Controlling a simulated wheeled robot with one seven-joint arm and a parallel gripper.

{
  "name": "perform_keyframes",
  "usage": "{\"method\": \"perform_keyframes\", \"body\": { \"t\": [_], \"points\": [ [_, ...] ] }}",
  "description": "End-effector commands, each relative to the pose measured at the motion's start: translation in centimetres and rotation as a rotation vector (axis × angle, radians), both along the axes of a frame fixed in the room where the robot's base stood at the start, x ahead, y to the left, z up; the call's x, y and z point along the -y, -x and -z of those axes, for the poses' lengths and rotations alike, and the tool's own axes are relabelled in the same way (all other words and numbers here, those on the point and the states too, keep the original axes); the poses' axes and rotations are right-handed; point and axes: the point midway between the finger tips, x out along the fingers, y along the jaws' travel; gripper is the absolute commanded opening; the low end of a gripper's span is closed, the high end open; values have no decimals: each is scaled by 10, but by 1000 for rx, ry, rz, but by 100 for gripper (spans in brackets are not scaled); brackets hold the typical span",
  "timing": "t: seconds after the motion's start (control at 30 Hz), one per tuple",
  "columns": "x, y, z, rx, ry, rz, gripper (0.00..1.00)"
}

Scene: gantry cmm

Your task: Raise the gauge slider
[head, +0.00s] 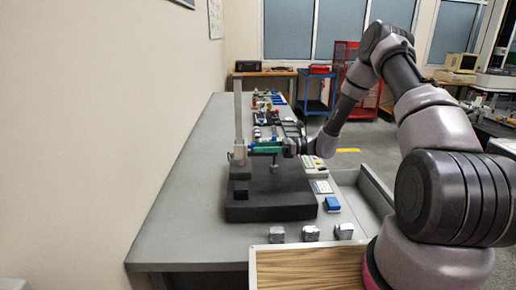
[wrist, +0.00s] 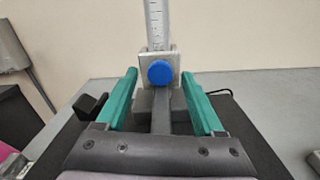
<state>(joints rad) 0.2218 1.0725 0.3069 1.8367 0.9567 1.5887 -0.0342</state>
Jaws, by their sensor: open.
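The height gauge has an upright scale (wrist: 157,24), which in the head view is a tall pale column (head: 238,115). Its slider (wrist: 146,63) is a grey metal block with a round blue knob (wrist: 160,72) on its front. In the head view the slider (head: 238,154) sits low on the column, beside my gripper. My gripper (wrist: 163,92) has green fingers spread wide, one on each side of the slider region, with a clear gap between them. It also shows in the head view (head: 256,148), level with the slider. Whether a fingertip touches the slider is unclear.
The gauge stands on a dark plate (head: 270,207) on the long grey bench (head: 190,190). Several metal blocks (head: 310,233) and a blue box (head: 332,204) lie near it. Small tools line the bench's far part.

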Motion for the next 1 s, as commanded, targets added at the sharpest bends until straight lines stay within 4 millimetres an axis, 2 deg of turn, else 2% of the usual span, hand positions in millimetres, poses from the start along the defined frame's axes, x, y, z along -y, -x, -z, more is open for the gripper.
{"method": "perform_keyframes", "body": {
  "t": [0.13, 0.4, 0.43, 0.47, 0.6, 1.0],
  "points": [
    [-10, 0, 0, 0, 0, -1, 70],
    [-12, 0, 0, 0, 1, 0, 70],
    [-12, 0, 0, 0, 1, 0, 66],
    [-11, 0, 0, 0, 1, 0, 54],
    [-11, 0, 0, 0, 1, 0, 1],
    [-11, 0, 0, 0, 1, 0, 0]
  ]
}}
